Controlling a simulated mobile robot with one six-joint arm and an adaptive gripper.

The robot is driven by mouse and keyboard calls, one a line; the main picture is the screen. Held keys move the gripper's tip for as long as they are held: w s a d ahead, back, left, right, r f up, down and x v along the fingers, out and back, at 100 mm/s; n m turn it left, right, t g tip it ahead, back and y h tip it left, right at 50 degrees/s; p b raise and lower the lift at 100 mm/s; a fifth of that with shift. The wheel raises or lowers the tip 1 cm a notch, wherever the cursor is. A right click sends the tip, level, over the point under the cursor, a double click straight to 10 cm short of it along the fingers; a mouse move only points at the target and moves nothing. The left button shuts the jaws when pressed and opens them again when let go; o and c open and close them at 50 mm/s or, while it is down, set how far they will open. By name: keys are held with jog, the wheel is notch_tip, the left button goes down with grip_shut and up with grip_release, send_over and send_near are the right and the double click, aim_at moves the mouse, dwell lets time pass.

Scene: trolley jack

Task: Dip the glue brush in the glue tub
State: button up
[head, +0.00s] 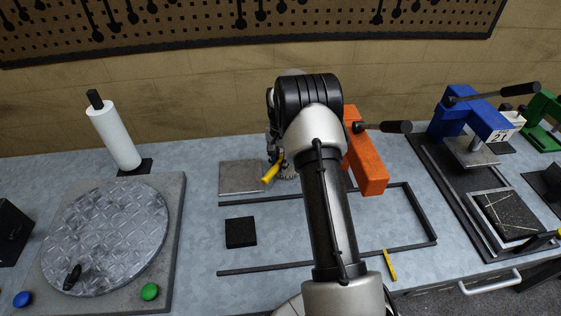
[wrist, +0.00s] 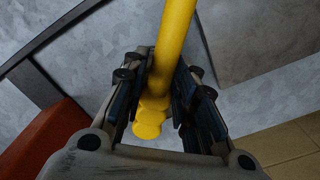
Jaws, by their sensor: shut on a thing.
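My gripper (wrist: 160,78) is shut on a yellow rod-like handle (wrist: 176,35), which I take to be the glue brush. The handle runs between the fingers and ends in a rounded yellow knob (wrist: 148,122). In the head view my gripper (head: 274,150) is partly hidden by my arm, above the back middle of the bench, and the yellow handle (head: 271,171) sticks out low and left of it. The bristles cannot be made out. A small grey ridged thing (head: 289,173) shows just right of the handle; I cannot tell whether it is the glue tub.
An orange press (head: 366,165) stands just right of my gripper, a grey plate (head: 240,178) lies left. A black block (head: 240,232) sits inside a black rail frame (head: 290,268). A round metal turntable (head: 105,235) is at left, a blue press (head: 470,118) at right.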

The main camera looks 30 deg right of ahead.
aim_at(280, 160)
jog(key=shift+r+p, duration=1.8)
jog(key=shift+r, duration=1.35)
